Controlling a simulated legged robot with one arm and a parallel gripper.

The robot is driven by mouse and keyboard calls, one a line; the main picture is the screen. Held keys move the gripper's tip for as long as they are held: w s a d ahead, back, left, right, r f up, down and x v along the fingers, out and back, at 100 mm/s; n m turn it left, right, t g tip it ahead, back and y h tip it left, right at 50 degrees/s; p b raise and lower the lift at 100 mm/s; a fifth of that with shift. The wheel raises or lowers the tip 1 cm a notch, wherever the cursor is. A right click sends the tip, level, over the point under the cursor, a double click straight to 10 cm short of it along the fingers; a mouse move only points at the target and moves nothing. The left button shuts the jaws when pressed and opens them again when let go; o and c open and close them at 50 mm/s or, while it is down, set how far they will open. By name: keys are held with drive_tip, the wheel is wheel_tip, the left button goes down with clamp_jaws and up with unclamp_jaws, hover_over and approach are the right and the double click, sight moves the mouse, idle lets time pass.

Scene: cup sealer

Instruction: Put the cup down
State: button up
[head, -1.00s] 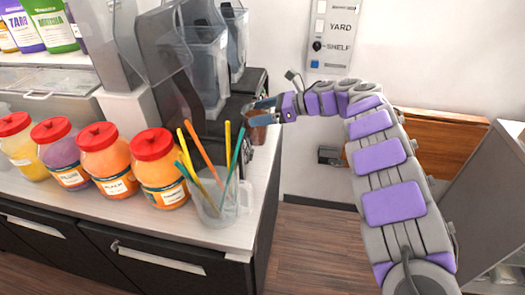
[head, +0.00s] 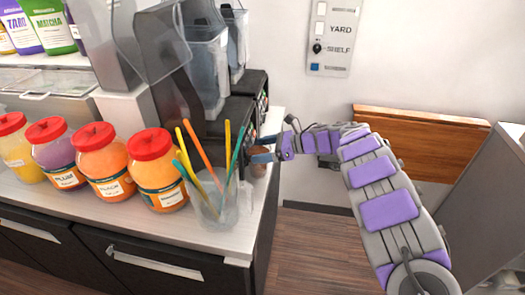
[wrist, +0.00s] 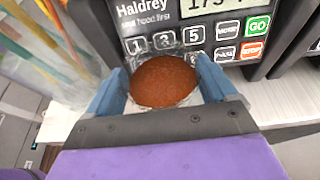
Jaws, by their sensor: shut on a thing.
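The cup (wrist: 165,82) is clear and filled with a reddish-brown content. In the wrist view it sits between the two blue fingers of my gripper (wrist: 167,90), which is shut on it. In the head view the cup (head: 258,163) is partly hidden behind the gripper (head: 262,148), low by the counter's right end, just in front of the black machines. I cannot tell whether its base touches the counter.
A machine panel (wrist: 195,35) with buttons and a display stands close beyond the cup. A clear pitcher (head: 215,208) of coloured straws stands left of the gripper. Several red-lidded jars (head: 157,172) line the counter (head: 190,235), whose right edge is close. A wooden shelf (head: 420,135) is on the wall.

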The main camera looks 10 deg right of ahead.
drive_tip(key=shift+d+r, duration=0.1)
drive_tip(key=shift+d, duration=0.1)
drive_tip(key=shift+a, duration=0.15)
drive_tip(key=o, duration=1.6)
drive_tip(key=shift+a, duration=0.1)
drive_tip(key=shift+o, duration=0.7)
drive_tip(key=shift+a, duration=0.15)
drive_tip(key=p+v, duration=0.2)
drive_tip(key=v, duration=1)
drive_tip(key=shift+d, duration=0.25)
